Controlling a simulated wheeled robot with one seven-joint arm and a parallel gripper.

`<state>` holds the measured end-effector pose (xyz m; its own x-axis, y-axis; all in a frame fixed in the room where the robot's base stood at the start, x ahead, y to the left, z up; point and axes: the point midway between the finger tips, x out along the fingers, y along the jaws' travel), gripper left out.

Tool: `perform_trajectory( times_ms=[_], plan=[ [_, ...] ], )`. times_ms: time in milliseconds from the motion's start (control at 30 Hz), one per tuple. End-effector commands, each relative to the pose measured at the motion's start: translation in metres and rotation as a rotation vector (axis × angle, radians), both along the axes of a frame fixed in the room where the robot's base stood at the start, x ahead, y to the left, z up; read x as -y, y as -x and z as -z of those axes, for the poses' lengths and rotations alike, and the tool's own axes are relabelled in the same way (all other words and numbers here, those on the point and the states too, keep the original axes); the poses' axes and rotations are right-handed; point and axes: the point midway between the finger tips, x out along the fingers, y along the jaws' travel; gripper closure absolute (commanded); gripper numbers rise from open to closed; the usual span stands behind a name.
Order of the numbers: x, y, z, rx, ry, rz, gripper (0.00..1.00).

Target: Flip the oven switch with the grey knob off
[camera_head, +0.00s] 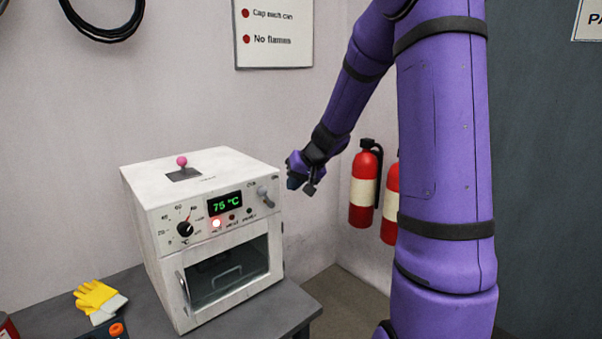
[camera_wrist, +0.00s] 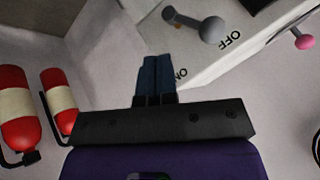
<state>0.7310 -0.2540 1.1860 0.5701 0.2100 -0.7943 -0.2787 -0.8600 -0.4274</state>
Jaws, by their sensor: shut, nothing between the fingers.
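The white oven (camera_head: 224,184) stands on a dark grey table. A short lever switch with a grey knob (camera_head: 262,190) is at the upper right of its front panel. In the wrist view the grey knob (camera_wrist: 212,30) is a round ball on a thin stem, with OFF and ON printed on the panel nearby. I cannot tell for sure which word the lever leans to. My gripper (camera_head: 297,182) is right of the oven's upper right corner, apart from the switch. Its dark blue fingers (camera_wrist: 160,58) are together and empty, pointing towards the panel.
A pink-knobbed lever (camera_head: 181,161) stands on the oven's top. A black dial (camera_head: 185,229) and a lit red lamp (camera_head: 216,223) are on the front. Yellow gloves (camera_head: 97,297) lie on the table (camera_head: 280,315). Red fire extinguishers (camera_head: 363,185) hang on the wall at right.

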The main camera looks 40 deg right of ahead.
Motion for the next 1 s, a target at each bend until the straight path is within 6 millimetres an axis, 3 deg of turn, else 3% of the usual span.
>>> perform_trajectory(
  times_ms=[100, 400, 1000],
  plan=[
    [-0.005, -0.012, 0.018, -0.003, -0.003, -0.002, 1.0],
    [-0.035, -0.031, 0.015, 0.0, 0.001, -0.002, 1.0],
    [-0.044, -0.032, 0.015, 0.0, 0.053, -0.004, 1.0]
  ],
)
